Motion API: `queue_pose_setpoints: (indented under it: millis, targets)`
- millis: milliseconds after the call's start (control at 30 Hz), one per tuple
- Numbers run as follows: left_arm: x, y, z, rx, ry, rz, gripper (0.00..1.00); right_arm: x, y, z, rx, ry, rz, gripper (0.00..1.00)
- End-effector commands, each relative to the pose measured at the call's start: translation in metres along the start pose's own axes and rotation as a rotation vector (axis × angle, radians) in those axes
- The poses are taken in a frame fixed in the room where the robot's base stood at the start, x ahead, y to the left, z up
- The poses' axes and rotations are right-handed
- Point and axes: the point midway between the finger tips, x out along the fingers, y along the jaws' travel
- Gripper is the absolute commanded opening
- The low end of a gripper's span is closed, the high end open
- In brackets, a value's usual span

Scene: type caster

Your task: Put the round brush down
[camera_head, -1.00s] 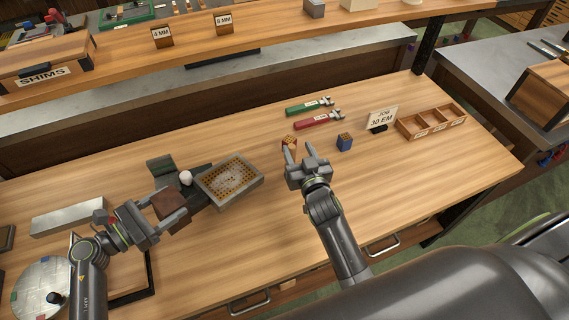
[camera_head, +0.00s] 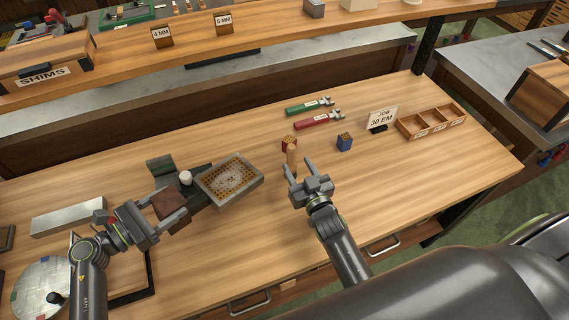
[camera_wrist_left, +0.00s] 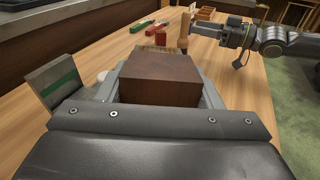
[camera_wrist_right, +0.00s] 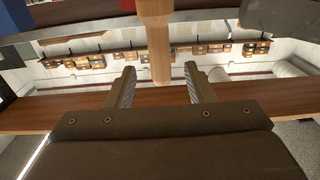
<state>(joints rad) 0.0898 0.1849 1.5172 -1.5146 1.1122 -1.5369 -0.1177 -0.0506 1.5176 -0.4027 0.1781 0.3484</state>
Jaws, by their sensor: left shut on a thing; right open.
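The round brush, seen as a pale wooden handle (camera_head: 292,158), stands upright on the bench just in front of a small red block. Its handle shows at the top middle of the right wrist view (camera_wrist_right: 157,45) and in the left wrist view (camera_wrist_left: 184,30). My right gripper (camera_head: 300,171) is open and empty. Its fingers (camera_wrist_right: 158,82) are on the near side of the handle, apart from it. My left gripper (camera_head: 182,203) is shut on a brown block (camera_head: 169,204), which fills the middle of the left wrist view (camera_wrist_left: 160,78).
A grey-rimmed tray of small pieces (camera_head: 258,182) lies left of the brush. The red block (camera_head: 286,142) and a blue block (camera_head: 344,143) stand near it. Green (camera_head: 300,108) and red tools (camera_head: 310,123) lie behind. A compartment box (camera_head: 402,130) is at right. The front right bench is clear.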

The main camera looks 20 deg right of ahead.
Motion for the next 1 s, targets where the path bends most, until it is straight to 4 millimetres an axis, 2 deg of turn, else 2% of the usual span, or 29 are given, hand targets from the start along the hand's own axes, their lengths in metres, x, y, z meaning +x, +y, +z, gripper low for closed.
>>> queue_pose_setpoints:
  millis: [200, 400, 733, 1000]
  targets:
    - [0.001, 0.000, 0.002, 0.002, -0.005, 0.000, 0.36, 0.031, 0.000, -0.001, -0.001, 0.001, -0.001, 0.48]
    - [0.001, 0.000, 0.002, 0.002, -0.005, 0.000, 0.36, 0.052, 0.000, -0.001, 0.000, 0.001, -0.001, 0.48]
    - [0.001, 0.000, 0.002, 0.002, -0.005, 0.000, 0.36, 0.057, 0.000, 0.000, -0.001, 0.000, 0.000, 0.48]
    - [0.001, 0.000, 0.002, 0.002, -0.005, 0.000, 0.36, 0.056, 0.000, 0.000, 0.000, 0.000, 0.000, 0.13]
